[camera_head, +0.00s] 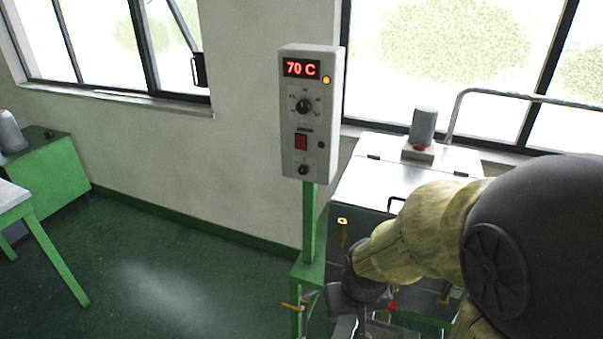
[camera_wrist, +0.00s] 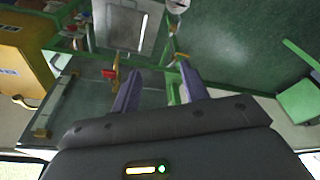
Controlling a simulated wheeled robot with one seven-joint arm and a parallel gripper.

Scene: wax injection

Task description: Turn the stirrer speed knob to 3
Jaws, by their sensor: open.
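A grey control box (camera_head: 312,115) stands on a green post and faces me. Its display reads "70 C" in red, with an orange lamp beside it. An upper black knob (camera_head: 303,106) has a scale around it, and a smaller lower black knob (camera_head: 303,169) sits under a red switch. The labels are too small to tell which knob is the stirrer speed. My gripper (camera_wrist: 160,78) is open and empty in the wrist view, pointing away from the box. In the head view, it is low, below and right of the box, partly cut off by the bottom edge.
A metal tank lid (camera_head: 400,178) with a grey motor (camera_head: 424,125) lies right of the box, partly behind my arm. An orange-handled valve (camera_head: 292,307) is near the post's foot. A green bench (camera_head: 45,160) stands far left. The floor (camera_head: 170,270) left of the post is clear.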

